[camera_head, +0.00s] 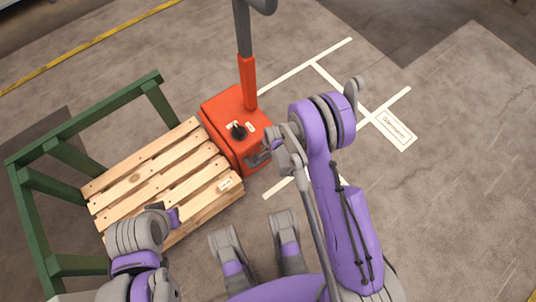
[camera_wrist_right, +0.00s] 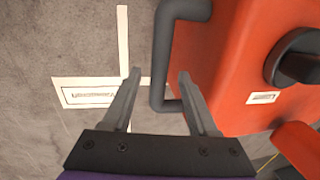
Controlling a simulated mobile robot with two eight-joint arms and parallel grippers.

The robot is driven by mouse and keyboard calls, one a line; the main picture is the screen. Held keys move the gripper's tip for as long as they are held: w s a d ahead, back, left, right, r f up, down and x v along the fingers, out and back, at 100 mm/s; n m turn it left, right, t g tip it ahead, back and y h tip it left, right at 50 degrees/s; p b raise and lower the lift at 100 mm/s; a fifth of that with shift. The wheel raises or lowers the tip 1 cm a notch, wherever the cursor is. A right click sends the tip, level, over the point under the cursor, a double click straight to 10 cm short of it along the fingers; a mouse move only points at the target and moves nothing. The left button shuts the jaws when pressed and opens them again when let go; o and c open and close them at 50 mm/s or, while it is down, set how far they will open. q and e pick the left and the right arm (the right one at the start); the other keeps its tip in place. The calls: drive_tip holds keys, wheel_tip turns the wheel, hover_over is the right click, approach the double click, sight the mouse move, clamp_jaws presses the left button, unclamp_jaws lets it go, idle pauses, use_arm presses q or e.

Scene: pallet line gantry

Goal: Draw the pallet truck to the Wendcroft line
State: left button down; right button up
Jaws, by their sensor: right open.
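The pallet truck's orange body (camera_head: 228,112) stands against the wooden pallet (camera_head: 165,165), with an upright grey and orange tiller (camera_head: 246,75). A grey bar handle (camera_wrist_right: 163,60) sticks out from its side in the right wrist view. My right gripper (camera_wrist_right: 157,75) is open, with one finger on each side of this handle and a gap to the left finger. In the head view my right gripper (camera_head: 262,155) is beside the body, partly hidden by my arm. White floor lines lie right of the truck; one has a label plate (camera_head: 393,126) whose small name I cannot read surely.
A green rail frame (camera_head: 85,125) surrounds the pallet's far and left sides. A black knob (camera_wrist_right: 300,62) is on the truck's body. A yellow floor line (camera_head: 95,42) runs at upper left. The floor to the right is clear.

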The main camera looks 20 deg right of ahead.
drive_tip(key=shift+w+f, duration=0.1)
drive_tip(key=shift+f, duration=0.6)
clamp_jaws()
idle(1.0)
